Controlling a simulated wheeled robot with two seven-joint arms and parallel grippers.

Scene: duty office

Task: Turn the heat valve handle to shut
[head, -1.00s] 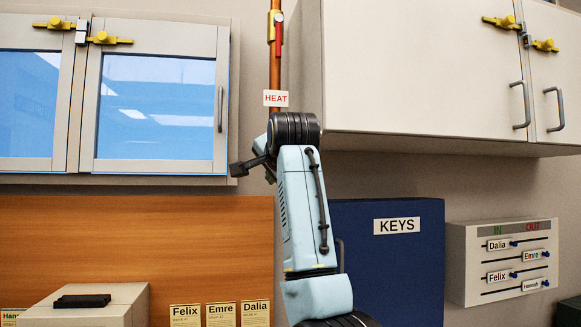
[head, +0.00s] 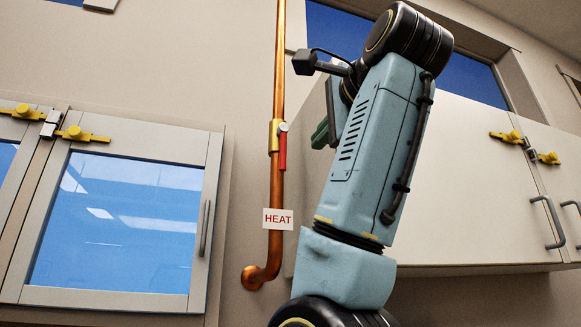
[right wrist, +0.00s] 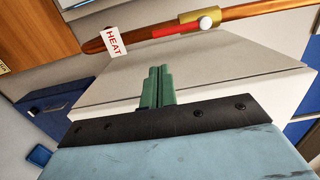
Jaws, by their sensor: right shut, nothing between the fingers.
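The heat valve has a red handle (head: 283,152) on a brass-yellow body (head: 274,136), set in a vertical copper pipe (head: 279,70). The handle hangs down along the pipe, in line with it. A white HEAT tag (head: 278,219) is on the pipe below. My right gripper (head: 321,133) is a little right of the handle, apart from it, partly hidden behind my arm. In the right wrist view its green fingers (right wrist: 158,86) are together and empty, and the red handle (right wrist: 177,31) shows beyond them. My left gripper is not in view.
A glass-fronted cabinet (head: 212,170) with yellow latches stands left of the pipe. A white wall cabinet (head: 460,180) projects on the right, close behind my right arm. The wall around the valve is bare on its left.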

